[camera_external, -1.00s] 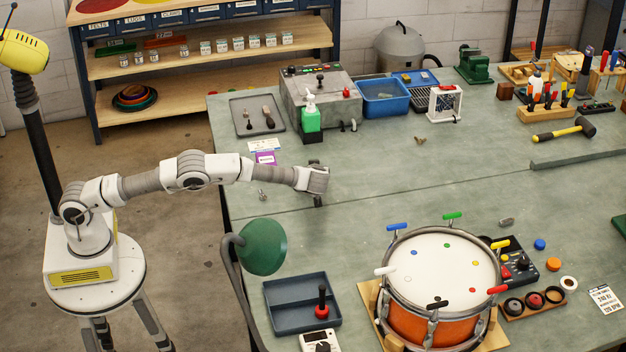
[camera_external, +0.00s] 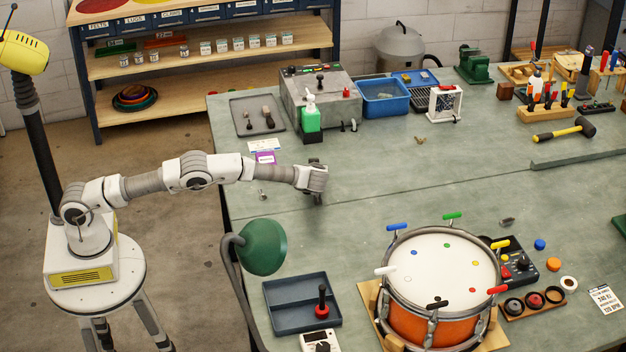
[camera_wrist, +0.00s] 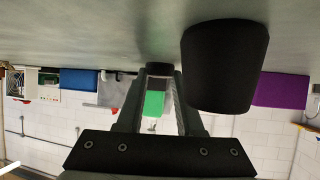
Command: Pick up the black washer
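My gripper (camera_wrist: 161,75) reaches low over the bench in the wrist view, which is upside down, with its two fingers apart. A small dark rounded piece (camera_wrist: 159,69) shows between the fingertips. I cannot tell whether it is the black washer or whether the fingers touch it. A large black tapered piece (camera_wrist: 226,65) is close to the camera, beside the right finger; what it is stays unclear. In the external view my gripper (camera_external: 317,196) is over the left part of the bench, and its wrist hides the fingertips and any washer there.
The green lamp (camera_external: 263,247), blue-grey tray (camera_external: 290,316) and drum (camera_external: 441,270) are nearer the front. The bench (camera_external: 390,185) right of my gripper is clear.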

